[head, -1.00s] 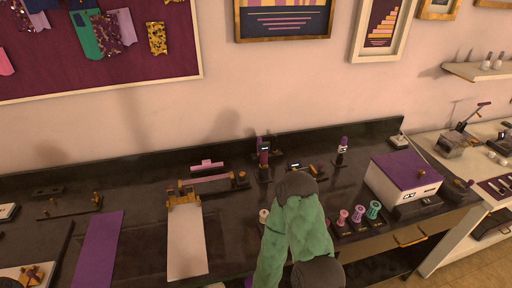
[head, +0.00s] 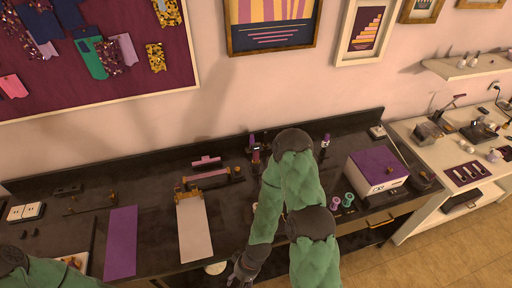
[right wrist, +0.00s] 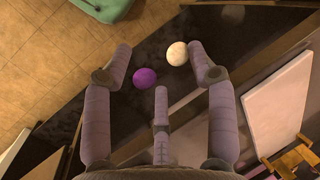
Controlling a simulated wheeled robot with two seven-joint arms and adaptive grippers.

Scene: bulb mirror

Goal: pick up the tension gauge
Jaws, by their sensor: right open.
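A slim upright purple-and-black device (head: 254,150) stands at the back of the dark bench in the head view. A similar upright device (head: 325,146) stands further right. I cannot tell for sure which is the tension gauge. My right gripper (head: 238,276) is low at the bench's front edge in the head view, well away from both. In the right wrist view my right gripper (right wrist: 163,60) is open and empty, with a round purple thing (right wrist: 145,78) and a round cream thing (right wrist: 177,53) beyond its fingers. My left gripper is not in view.
A white box with a purple lid (head: 376,170) stands on the right of the bench. Teal spools (head: 342,202) stand before it, partly hidden by my right arm. A pale board (head: 194,228) and a purple strip (head: 121,243) lie on the left.

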